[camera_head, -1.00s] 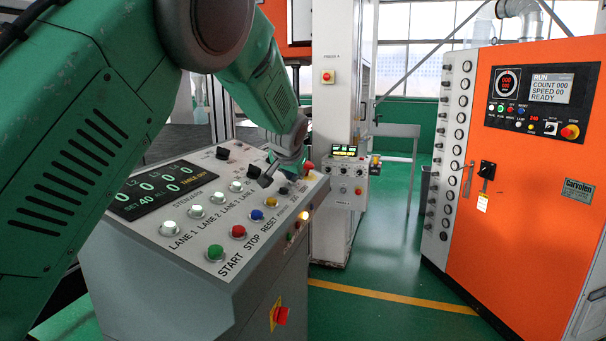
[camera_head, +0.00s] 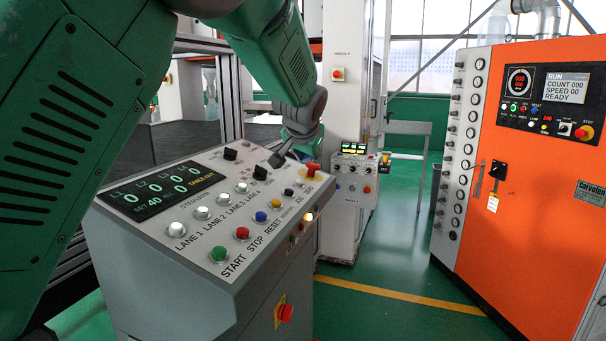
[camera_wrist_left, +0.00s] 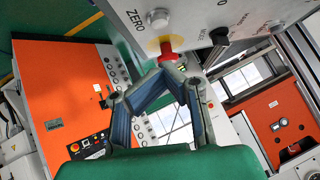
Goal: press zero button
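The grey control panel (camera_head: 152,222) slopes toward me with rows of lit buttons. In the left wrist view the word ZERO is printed beside a round pale-grey button (camera_wrist_left: 157,17) at the top. My right gripper is not in view.
A red mushroom knob (camera_head: 312,170) on a yellow base stands at the panel's far corner, close to the gripper. Black selector knobs (camera_head: 230,154) rise from the panel. An orange cabinet (camera_head: 540,190) stands to the right, with open green floor between.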

